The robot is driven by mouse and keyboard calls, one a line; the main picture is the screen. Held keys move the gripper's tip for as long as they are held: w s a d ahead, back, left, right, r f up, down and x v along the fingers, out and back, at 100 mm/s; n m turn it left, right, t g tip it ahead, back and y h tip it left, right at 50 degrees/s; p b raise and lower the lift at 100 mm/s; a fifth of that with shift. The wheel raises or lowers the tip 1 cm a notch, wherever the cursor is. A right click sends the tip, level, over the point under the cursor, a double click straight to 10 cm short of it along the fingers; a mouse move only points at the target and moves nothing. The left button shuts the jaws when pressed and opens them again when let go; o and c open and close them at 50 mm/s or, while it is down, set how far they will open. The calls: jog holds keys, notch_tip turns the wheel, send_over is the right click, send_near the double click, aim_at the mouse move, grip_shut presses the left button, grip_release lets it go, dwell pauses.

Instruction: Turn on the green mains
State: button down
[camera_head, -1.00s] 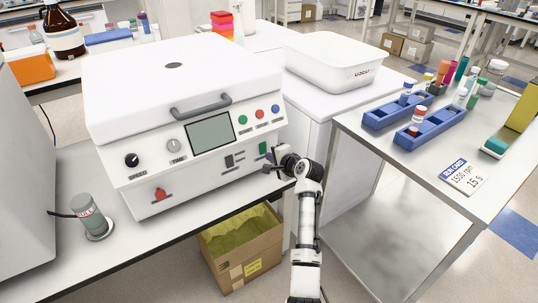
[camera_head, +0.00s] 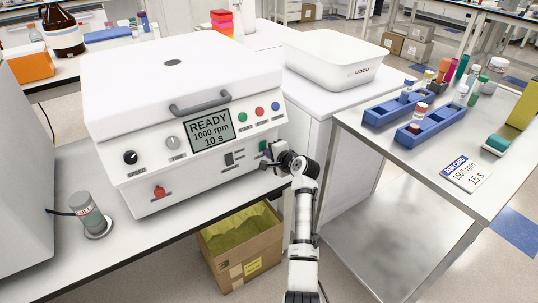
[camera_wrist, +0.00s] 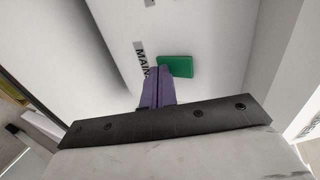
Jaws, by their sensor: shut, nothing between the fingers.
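The green mains switch (camera_head: 263,146) is on the lower right of the white machine's front panel. It also shows in the wrist view (camera_wrist: 177,66), beside a partly hidden "MAIN" label (camera_wrist: 141,58). My gripper (camera_head: 266,160) is at the switch's lower edge. In the wrist view its purple fingers (camera_wrist: 158,78) are shut, with their tips at the switch's left end; I cannot tell whether they press on it. The machine's display (camera_head: 211,130) is lit and reads READY, 1000 rpm, 10 s.
The machine's lid (camera_head: 172,75) is down. A grey cylinder (camera_head: 90,215) stands on the bench at left. A cardboard box (camera_head: 243,250) is under the bench. A steel table (camera_head: 395,165) at right holds blue racks and a card reading 1500 rpm, 15 s (camera_head: 466,174).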

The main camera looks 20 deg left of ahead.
jog(key=shift+r+p, duration=0.8)
jog(key=shift+r, duration=0.1)
jog(key=shift+d+f, duration=0.1)
